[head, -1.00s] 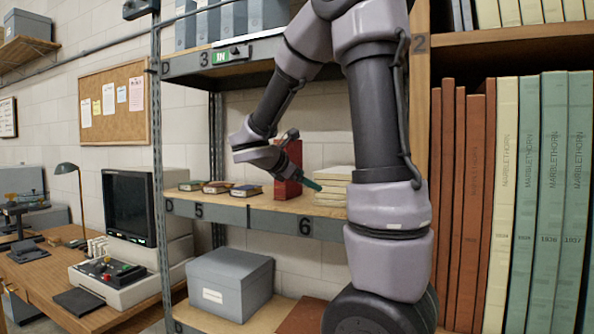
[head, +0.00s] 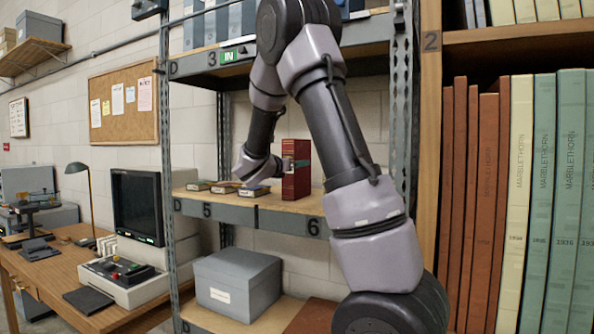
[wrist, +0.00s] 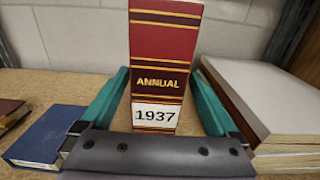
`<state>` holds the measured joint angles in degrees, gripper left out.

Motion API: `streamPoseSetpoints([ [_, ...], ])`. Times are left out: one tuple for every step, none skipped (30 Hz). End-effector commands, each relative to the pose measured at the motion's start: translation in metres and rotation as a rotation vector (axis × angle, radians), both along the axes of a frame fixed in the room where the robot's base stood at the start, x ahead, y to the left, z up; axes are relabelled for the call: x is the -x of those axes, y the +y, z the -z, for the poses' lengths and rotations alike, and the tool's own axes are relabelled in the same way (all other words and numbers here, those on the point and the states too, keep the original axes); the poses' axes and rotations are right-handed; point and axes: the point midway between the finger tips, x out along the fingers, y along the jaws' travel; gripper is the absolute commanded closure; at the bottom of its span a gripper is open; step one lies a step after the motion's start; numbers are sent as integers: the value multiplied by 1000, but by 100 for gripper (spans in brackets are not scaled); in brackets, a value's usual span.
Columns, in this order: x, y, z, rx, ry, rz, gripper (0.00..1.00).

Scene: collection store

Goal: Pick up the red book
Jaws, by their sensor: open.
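The red book (head: 296,172) stands upright on the middle shelf, near the label 6. In the wrist view the red book (wrist: 160,68) shows its spine, with gold bands, the word ANNUAL and a white 1937 label. My gripper (wrist: 165,95) is open, with one teal finger on each side of the spine. A gap shows between each finger and the book, so it is not gripped. In the head view my gripper (head: 287,165) is at the book, partly hidden by my own wrist.
A stack of pale papers or folders (wrist: 275,95) lies close to the right finger. A small blue book (wrist: 40,138) lies to the left. Several small flat books (head: 225,188) lie along the shelf (head: 235,214). A metal upright stands right of the shelf.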

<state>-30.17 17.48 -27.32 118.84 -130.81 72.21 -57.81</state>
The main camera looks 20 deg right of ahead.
Motion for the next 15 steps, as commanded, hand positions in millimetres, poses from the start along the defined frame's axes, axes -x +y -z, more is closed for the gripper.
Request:
streamPoseSetpoints([
  [-7, -7, 2, 1, 2, 3, 5],
  [-11, -10, 2, 1, 0, 3, 5],
  [-15, -14, 2, 1, 0, 4, 5],
  [-17, -17, 2, 1, 2, 3, 5],
  [-19, -20, 2, 1, 0, 3, 5],
  [-21, -23, 2, 1, 0, 2, 5],
  [-23, -24, 2, 0, 0, 2, 5],
  [-24, -26, 2, 0, 0, 1, 5],
  [-24, -26, 2, 0, 0, 1, 5],
  [-25, -27, 2, -1, -1, 1, 5],
  [-25, -26, 2, -1, -1, 0, 5],
  [-25, -26, 2, -1, -1, 0, 5],
  [-25, -26, 2, -1, -1, 0, 5],
  [-25, -26, 2, -1, -1, 0, 5],
  [-24, -26, 2, -1, -1, 0, 5],
])
